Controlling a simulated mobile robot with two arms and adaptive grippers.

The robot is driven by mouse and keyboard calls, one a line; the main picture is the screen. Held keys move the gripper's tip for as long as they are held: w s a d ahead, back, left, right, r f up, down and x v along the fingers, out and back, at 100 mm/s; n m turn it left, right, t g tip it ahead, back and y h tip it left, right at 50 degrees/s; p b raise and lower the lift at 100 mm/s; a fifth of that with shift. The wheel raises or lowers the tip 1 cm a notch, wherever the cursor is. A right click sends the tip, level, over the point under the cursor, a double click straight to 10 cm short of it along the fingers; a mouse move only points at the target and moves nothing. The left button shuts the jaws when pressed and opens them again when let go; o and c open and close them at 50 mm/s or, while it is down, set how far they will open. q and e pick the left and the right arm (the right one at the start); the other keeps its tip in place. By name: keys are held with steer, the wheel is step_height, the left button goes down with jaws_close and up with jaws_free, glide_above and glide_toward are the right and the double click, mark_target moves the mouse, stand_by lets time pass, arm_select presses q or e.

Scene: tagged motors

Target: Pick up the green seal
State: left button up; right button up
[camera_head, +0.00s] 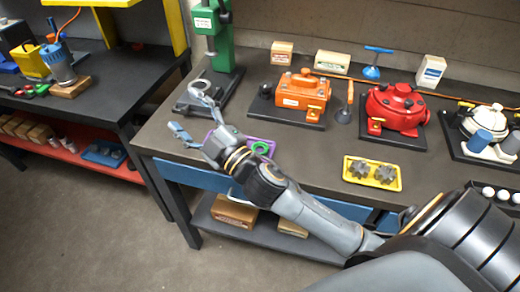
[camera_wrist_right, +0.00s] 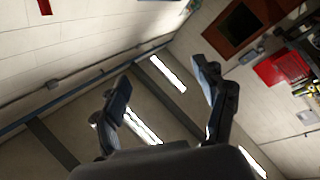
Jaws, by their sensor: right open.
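The green seal (camera_head: 260,148) is a small green ring on a purple tray (camera_head: 270,154) near the front left edge of the workbench. My right gripper (camera_head: 190,112) is open and empty, just left of the tray and apart from the seal. Its fingers point to the upper left, away from the seal, and its wrist partly covers the tray. In the right wrist view the two spread fingers (camera_wrist_right: 160,88) have nothing between them, and the seal does not show. My left gripper is not in view.
A green press (camera_head: 221,52) stands behind my right gripper. An orange motor (camera_head: 299,90), a red motor (camera_head: 397,108) and a white motor (camera_head: 478,122) line the bench. A yellow tray (camera_head: 372,184) with dark gears sits at the front. The bench between the trays is fairly clear.

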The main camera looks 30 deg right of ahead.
steer(key=s+a+r+n+g+y, duration=0.2)
steer(key=a+r+n+g+y, duration=0.35)
steer(key=n+y, duration=0.6)
steer(key=n+g+h+p, duration=0.2)
steer(key=n+g+h, duration=1.1)
steer(key=n+h, duration=0.3)
glide_above(260, 148)
steer(key=shift+m+h, duration=0.25)
steer(key=shift+m, duration=0.1)
step_height(260, 148, down, 19)
steer(key=shift+d+r, duration=0.1)
steer(key=shift+d, duration=0.05)
step_height(260, 148, down, 5)
steer(key=shift+s+p, duration=0.15)
steer(key=shift+p, duration=0.75)
steer(key=shift+f, duration=0.3)
